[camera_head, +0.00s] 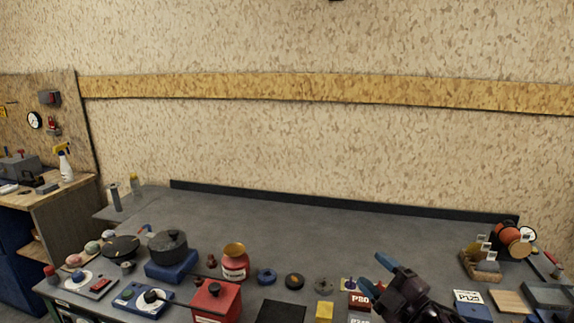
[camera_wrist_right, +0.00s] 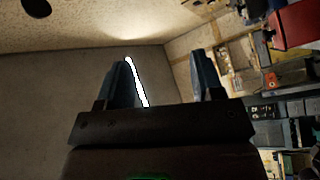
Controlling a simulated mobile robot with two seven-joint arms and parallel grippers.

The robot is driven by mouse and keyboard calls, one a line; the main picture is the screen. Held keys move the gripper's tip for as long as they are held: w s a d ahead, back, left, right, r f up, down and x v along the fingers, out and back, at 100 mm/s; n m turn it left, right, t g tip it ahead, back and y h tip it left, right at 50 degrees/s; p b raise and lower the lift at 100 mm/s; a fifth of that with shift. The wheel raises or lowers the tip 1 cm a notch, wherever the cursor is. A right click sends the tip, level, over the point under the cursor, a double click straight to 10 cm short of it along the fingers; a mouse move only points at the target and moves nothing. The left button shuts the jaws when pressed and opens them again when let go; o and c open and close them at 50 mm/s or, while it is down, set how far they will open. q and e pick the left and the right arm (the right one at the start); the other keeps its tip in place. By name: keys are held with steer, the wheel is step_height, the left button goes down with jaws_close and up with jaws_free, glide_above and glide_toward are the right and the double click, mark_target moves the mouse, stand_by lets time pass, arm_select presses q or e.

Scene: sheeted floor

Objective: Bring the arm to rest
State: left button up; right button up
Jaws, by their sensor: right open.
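My right gripper (camera_head: 373,269) is at the lower right of the head view, above the front part of the grey worktable (camera_head: 300,225). Its two blue fingers are apart and nothing is between them. My left gripper is not in the head view.
Along the table's front stand a black pot (camera_head: 168,244), a red jar (camera_head: 235,262), a red box (camera_head: 216,302) and a yellow block (camera_head: 324,312). A wooden holder (camera_head: 480,266) is at the right. The table's back middle is clear.

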steer(key=s+d+f+m+g+h, duration=0.1)
steer(key=s+d+f+m+h, duration=0.25)
steer(key=f+m, duration=0.3)
steer(key=s+d+f+m+h, duration=0.3)
steer(key=s+f+m+h, duration=0.1)
steer(key=f+m, duration=0.25)
steer(key=s+d+f+m+g+h, duration=0.3)
steer(key=s+f+m+g, duration=0.1)
steer(key=s+f, duration=1)
steer(key=s+m, duration=0.1)
steer(key=s, duration=0.2)
steer(key=shift+s+h, duration=0.1)
steer(key=shift+h, duration=0.15)
steer(key=shift+c, duration=0.2)
